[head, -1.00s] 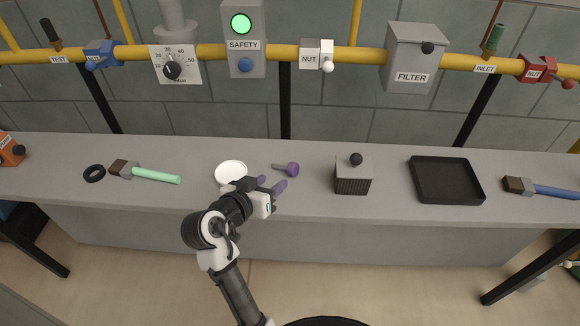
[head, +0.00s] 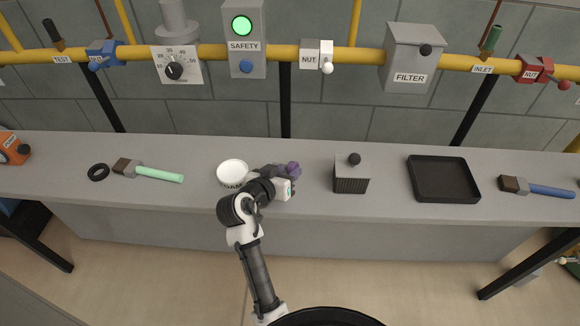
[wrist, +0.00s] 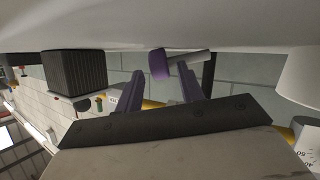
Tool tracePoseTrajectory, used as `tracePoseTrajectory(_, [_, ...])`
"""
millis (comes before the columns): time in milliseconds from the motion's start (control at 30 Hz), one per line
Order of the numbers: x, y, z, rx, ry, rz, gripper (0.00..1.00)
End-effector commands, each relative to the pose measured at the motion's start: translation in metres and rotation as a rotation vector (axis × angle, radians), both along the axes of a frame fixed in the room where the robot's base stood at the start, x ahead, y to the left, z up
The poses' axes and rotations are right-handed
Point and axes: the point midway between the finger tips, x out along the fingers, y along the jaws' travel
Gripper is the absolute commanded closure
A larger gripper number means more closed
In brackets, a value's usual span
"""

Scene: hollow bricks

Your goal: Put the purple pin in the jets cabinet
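The purple pin (head: 294,167) lies on the grey bench, partly hidden by my gripper (head: 284,171) in the head view. In the wrist view the pin's purple head (wrist: 159,65) shows just beyond and between my gripper's two purple fingers (wrist: 161,80). Its grey shaft points to the right there. The fingers are apart with a gap between them, and I see no grip on the pin. No cabinet labelled jets can be made out in these frames.
A white round can (head: 232,172) stands just left of my gripper. A grey and black block with a knob (head: 351,177) stands to the right, then a black tray (head: 474,182). A green-handled brush (head: 158,174) and a black ring (head: 98,172) lie at left.

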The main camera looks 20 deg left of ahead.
Motion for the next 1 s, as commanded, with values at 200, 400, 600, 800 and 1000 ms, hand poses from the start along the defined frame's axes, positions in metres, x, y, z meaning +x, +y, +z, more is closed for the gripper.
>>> tracePoseTrajectory(200, [0.000,0.000,0.000,0.000,0.000,0.000,0.91])
tracePoseTrajectory(400, [0.000,0.000,0.001,0.000,-0.001,0.000,1.00])
tracePoseTrajectory(600, [0.000,0.000,0.003,0.001,-0.001,0.000,1.00])
tracePoseTrajectory(800, [0.001,0.000,0.021,0.005,-0.004,-0.002,1.00])
tracePoseTrajectory(1000, [0.001,0.000,0.068,0.008,-0.010,-0.002,1.00])
